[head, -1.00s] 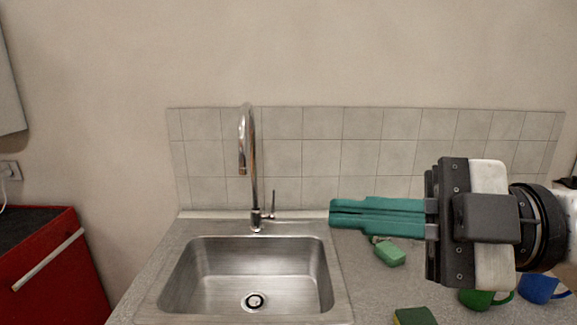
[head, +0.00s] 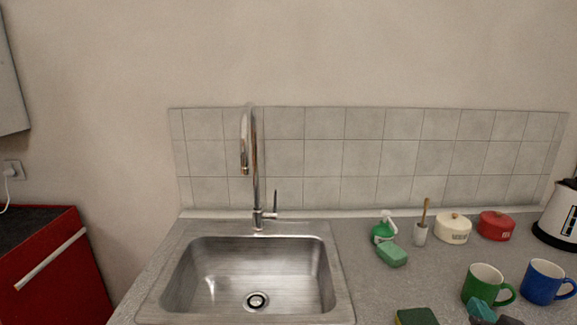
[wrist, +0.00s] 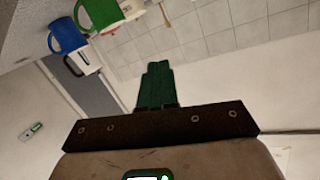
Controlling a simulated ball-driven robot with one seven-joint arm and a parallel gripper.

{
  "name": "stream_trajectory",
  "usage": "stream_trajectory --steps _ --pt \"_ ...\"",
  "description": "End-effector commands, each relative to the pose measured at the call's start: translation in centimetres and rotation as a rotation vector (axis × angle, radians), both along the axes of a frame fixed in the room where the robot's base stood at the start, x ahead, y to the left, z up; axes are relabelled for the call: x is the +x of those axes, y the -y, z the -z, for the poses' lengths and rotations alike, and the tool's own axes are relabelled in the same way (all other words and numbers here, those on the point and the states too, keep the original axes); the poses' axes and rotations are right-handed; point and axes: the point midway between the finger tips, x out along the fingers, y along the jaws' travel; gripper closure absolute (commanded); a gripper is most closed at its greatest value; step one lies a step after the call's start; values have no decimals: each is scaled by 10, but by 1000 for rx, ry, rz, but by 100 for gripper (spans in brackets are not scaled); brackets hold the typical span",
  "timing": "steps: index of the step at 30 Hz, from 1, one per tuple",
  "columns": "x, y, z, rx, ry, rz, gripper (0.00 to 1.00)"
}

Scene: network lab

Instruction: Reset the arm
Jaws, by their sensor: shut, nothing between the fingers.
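My gripper (wrist: 156,86) shows in the wrist view with its teal fingers together and nothing between them. In the head view only a small teal part of my gripper (head: 480,309) shows at the bottom edge, just below the green mug. The rest of the arm is out of that view.
The sink (head: 250,275) is empty, with a tall faucet (head: 257,170).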

Motion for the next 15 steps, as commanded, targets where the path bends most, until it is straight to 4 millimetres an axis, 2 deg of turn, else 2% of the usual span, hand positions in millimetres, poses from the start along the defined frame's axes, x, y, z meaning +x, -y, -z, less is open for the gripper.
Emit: stream_trajectory --steps 1,3,5,6,8,9,12,15 --pt "-13 -5 34 15 -106 -12 100" --pt "-33 -11 78 25 -256 -33 100" --pt "-54 -16 113 32 -385 -59 100" --pt "-70 -20 135 35 -470 -79 100" --pt "-97 -26 167 38 -598 -115 100" --pt "-116 -30 187 39 -683 -143 100" --pt "-167 -39 228 40 -889 -222 100" --pt "-216 -44 256 38 -1062 -300 100"
